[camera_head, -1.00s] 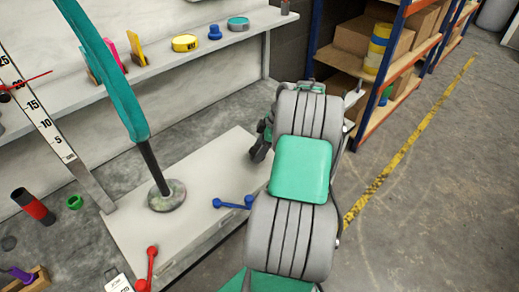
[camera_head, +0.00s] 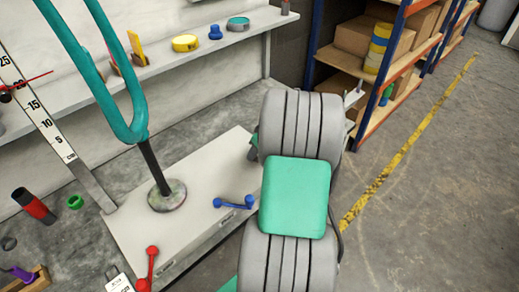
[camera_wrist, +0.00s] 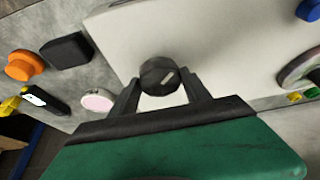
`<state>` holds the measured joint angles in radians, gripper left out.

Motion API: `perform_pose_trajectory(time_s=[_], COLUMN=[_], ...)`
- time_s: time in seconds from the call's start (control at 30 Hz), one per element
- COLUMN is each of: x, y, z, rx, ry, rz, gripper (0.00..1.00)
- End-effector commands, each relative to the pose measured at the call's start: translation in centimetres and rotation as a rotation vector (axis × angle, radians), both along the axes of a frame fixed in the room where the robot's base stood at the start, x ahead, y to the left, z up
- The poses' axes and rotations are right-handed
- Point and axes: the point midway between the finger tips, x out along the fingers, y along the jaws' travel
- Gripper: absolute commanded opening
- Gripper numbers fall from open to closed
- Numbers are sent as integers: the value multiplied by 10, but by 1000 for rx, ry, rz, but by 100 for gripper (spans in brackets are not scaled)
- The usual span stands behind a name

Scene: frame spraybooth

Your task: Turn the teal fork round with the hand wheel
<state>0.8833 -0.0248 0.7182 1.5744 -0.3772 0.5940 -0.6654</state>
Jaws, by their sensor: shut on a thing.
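The teal fork (camera_head: 131,130) stands on a dark post above a round base (camera_head: 168,197) on a pale box (camera_head: 135,235) in the head view. Its two prongs show apart as a U, open at the top. In the wrist view, my gripper (camera_wrist: 161,80) is shut on a dark round knob with a pale mark, which looks like the hand wheel (camera_wrist: 158,72), at the pale box's side. In the head view my own arm hides the gripper and the hand wheel.
A blue handle (camera_head: 233,203) and a red handle (camera_head: 148,265) are on the box. A slanted scale (camera_head: 50,135) stands at left. A shelf (camera_head: 170,80) with small coloured items runs behind. Open floor (camera_head: 430,210) lies at right.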

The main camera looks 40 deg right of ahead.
Motion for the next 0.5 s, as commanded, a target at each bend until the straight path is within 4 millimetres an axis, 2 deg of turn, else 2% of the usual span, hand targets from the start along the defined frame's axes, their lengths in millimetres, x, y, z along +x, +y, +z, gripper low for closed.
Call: perform_pose_trajectory(time_s=[0.5], x=[1], y=[3], z=[2], rx=[-2], ry=[-1], rz=[-477], gripper=[15])
